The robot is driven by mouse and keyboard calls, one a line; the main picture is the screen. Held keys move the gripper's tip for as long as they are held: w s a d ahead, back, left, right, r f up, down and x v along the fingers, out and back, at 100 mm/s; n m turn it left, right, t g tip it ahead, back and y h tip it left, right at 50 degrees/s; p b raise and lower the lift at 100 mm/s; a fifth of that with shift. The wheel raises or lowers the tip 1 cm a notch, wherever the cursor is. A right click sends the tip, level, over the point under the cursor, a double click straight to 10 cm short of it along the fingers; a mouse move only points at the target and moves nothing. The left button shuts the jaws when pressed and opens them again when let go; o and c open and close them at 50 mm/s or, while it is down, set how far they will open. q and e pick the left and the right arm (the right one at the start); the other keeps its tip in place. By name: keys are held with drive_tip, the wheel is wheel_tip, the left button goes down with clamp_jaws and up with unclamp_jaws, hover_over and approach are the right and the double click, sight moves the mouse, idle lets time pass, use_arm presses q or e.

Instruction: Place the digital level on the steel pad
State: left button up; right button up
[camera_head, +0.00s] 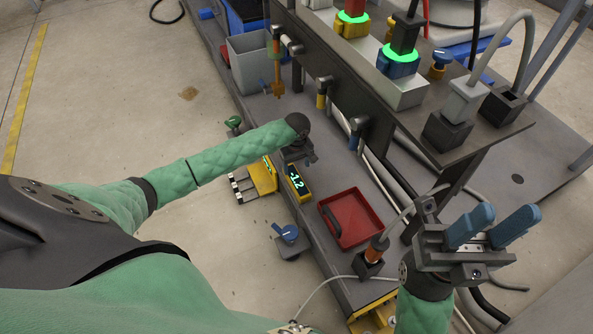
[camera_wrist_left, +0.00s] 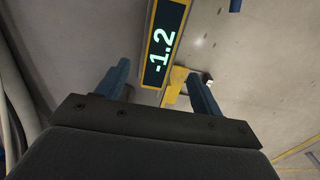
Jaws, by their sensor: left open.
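The digital level (camera_head: 297,183) is a small yellow-edged box with a dark display reading "-1.2". It lies on the grey lower shelf at its near edge. My left gripper (camera_head: 302,157) is just behind it in the head view, its fingers mostly hidden by the wrist. In the left wrist view the level (camera_wrist_left: 164,42) shows ahead, between the lines of the two blue fingers of my open left gripper (camera_wrist_left: 157,72), which hold nothing. My right gripper (camera_head: 508,215) is at the right, its blue fingers apart and empty. I cannot pick out the steel pad with certainty.
A red tray (camera_head: 351,217) is on the shelf right of the level. A yellow fixture (camera_head: 260,176) is left of the level. A blue-knobbed part (camera_head: 289,234) is at the shelf's near edge. A grey bin (camera_head: 256,66) stands behind. Hoses hang below the upper rail.

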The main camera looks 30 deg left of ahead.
use_arm(q)
drive_tip(key=shift+r, duration=1.35)
